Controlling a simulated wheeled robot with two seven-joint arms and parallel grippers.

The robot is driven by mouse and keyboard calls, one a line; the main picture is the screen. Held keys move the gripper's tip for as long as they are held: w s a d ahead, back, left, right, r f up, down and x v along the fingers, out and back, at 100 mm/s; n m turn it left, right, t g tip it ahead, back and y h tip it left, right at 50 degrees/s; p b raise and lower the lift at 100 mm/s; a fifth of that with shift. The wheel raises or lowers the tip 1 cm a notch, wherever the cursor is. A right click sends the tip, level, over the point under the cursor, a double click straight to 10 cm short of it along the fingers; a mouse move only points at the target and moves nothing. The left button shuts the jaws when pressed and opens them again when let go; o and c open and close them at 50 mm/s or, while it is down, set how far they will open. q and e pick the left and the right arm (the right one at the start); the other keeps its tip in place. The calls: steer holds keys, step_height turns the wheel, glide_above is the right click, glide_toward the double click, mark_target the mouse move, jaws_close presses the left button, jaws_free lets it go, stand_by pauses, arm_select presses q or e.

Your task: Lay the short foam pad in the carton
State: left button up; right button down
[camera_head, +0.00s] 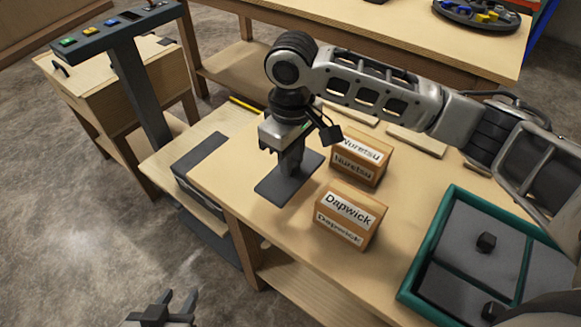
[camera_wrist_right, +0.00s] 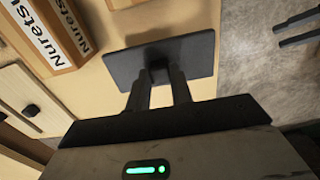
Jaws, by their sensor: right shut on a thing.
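A flat dark grey pad (camera_head: 270,190) is under my right gripper (camera_head: 291,168) near the table's left end. In the right wrist view the pad (camera_wrist_right: 196,57) has a small raised grip in its middle. My right gripper (camera_wrist_right: 160,75) is shut on that grip. I cannot tell whether the pad touches the table or hangs just above it. The green-rimmed tray (camera_head: 413,272) at the lower right holds grey panels with black knobs. No thing is clearly marked as the carton. My left gripper (camera_head: 172,303) is empty, fingers apart, low over the floor.
Two brown boxes, labelled Nuretsu (camera_head: 372,173) and Dapwick (camera_head: 361,236), stand right of the pad. Pale wooden slabs (camera_head: 416,141) lie behind them. A dark grey box-like thing (camera_head: 200,153) is at the table's left edge. A button console (camera_head: 105,30) stands at the far left.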

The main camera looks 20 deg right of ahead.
steer(key=shift+w+f, duration=0.55)
steer(key=shift+f, duration=0.1)
steer(key=shift+w+f, duration=0.15)
steer(key=shift+f, duration=0.75)
steer(key=shift+w+f, duration=0.1)
steer(key=shift+f, duration=0.75)
steer(key=shift+f, duration=0.1)
steer(key=c, duration=1.2)
jaws_free()
steer(key=shift+c, duration=0.2)
